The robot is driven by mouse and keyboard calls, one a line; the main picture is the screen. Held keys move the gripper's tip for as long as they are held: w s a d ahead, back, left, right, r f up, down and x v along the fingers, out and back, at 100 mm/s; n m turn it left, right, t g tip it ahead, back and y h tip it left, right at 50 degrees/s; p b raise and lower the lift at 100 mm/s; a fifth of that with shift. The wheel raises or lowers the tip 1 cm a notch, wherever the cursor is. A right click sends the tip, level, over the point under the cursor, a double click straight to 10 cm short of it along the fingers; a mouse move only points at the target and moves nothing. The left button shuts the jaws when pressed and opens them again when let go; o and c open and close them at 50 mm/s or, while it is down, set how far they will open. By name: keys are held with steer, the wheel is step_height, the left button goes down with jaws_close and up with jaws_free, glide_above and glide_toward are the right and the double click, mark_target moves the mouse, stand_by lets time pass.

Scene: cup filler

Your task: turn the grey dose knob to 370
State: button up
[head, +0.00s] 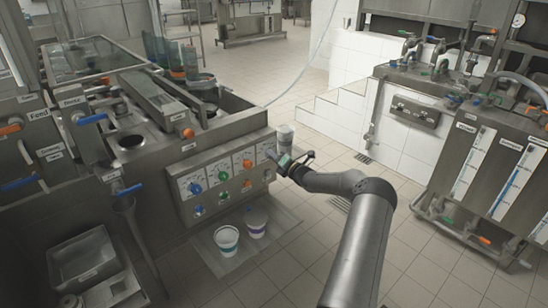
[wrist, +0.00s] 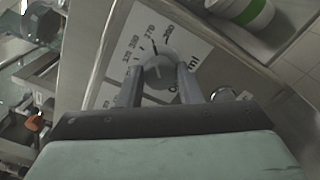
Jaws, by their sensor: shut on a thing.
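The grey dose knob (wrist: 160,73) sits on a white dial plate (wrist: 115,60) with printed numbers around it, 370 and 380 among them. My gripper (wrist: 160,82) is shut on the knob, one finger on each side. In the head view my gripper (head: 283,163) is at the right end of the dosing panel (head: 187,208), where the arm's end hides most of the grey knob.
Blue (head: 196,188), green (head: 223,176) and orange (head: 247,163) knobs sit in a row left of my gripper. A white cup (head: 285,136) stands close behind it. Two cups (head: 227,240) stand on the mat (head: 206,250) below.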

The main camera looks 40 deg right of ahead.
steer(key=shift+f, duration=0.1)
steer(key=o, duration=1)
steer(key=shift+s, duration=0.1)
steer(key=s, duration=1.1)
steer(key=s+d, duration=0.1)
steer(key=s, duration=0.5)
steer(key=shift+s, duration=0.15)
